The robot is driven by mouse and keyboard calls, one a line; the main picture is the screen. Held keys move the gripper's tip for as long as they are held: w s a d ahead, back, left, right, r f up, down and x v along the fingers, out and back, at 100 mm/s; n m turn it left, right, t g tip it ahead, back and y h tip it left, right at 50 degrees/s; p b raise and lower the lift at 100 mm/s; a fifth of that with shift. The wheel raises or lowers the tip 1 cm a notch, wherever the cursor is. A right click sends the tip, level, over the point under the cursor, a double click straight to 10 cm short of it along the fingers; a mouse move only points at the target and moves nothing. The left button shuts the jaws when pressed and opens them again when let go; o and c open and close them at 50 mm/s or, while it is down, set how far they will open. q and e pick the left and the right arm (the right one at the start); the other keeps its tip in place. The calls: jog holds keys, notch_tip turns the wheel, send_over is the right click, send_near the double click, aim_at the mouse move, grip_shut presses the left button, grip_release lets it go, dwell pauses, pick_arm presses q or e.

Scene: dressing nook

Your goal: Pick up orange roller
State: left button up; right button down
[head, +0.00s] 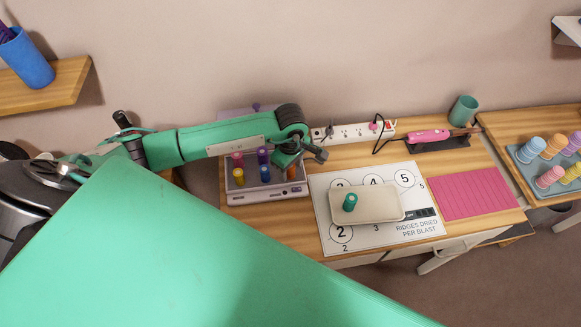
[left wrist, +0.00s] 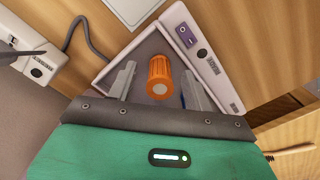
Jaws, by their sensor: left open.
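The orange roller (left wrist: 160,75) stands in a grey tray-like heater base (left wrist: 148,48), seen end-on in the left wrist view. My left gripper (left wrist: 157,80) is open, with one finger on each side of the roller; I cannot tell whether either finger touches it. In the head view the left gripper (head: 300,160) is over the right end of the heater base (head: 262,193), and a bit of the orange roller (head: 291,173) shows below it. My right gripper is not in view.
Pink, purple, yellow and blue rollers (head: 265,173) stand left of the gripper in the same base. A power strip (head: 352,132) lies behind. A white chart (head: 400,237) with a pale tray (head: 385,205) bearing a teal roller (head: 350,202) lies right, beside a pink mat (head: 472,192).

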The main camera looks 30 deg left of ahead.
pick_arm(q)
jog(key=c, duration=1.1)
jog(key=shift+o, duration=0.2)
jog(key=shift+r, duration=0.15)
